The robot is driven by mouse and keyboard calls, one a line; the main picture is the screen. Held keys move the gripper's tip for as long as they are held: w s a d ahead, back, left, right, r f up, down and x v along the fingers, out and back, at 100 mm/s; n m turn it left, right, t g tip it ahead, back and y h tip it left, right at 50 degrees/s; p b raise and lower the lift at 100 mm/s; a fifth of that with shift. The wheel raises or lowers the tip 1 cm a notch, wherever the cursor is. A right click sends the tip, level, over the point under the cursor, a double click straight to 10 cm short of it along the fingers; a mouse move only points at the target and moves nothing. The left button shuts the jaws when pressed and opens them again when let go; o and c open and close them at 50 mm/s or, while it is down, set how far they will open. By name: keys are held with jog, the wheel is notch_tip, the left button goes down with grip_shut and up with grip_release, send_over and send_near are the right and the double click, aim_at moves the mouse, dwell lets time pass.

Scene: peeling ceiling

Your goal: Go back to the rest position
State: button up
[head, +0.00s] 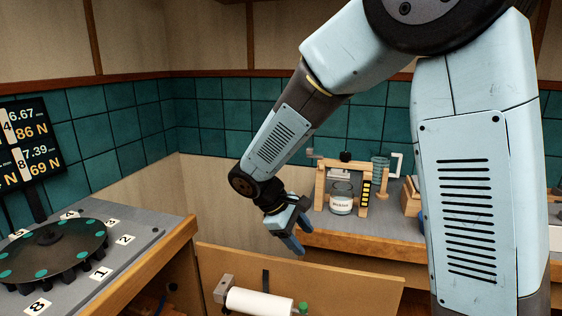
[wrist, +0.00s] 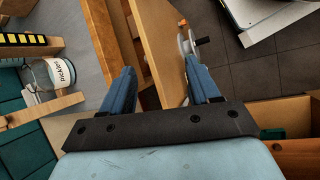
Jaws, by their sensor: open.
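My gripper (head: 294,244) hangs pointing down in the head view, in front of the corner between the two counters and above a wooden panel (head: 350,277). In the wrist view my gripper (wrist: 160,84) shows two blue fingers spread apart with nothing between them. It is open and empty. Part of the wooden panel lies below and beyond the fingers. My arm reaches in from the upper right and hides part of the right counter.
A glass jar (head: 341,200) stands in a wooden frame on the right counter (head: 385,238). A dark round carousel (head: 50,253) with numbered labels sits on the left counter (head: 140,257). A white roll (head: 260,301) is on the panel below my gripper. Teal tiles line the walls.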

jog(key=s+d+r+m+t+y, duration=0.4)
jog(key=s+d+r+m+y, duration=0.2)
jog(key=s+d+r+m, duration=0.6)
jog(key=shift+s+d+r+t, duration=0.3)
jog(key=shift+s+d+r, duration=1.8)
jog(key=shift+d, duration=1.25)
jog(key=shift+s+f, duration=0.2)
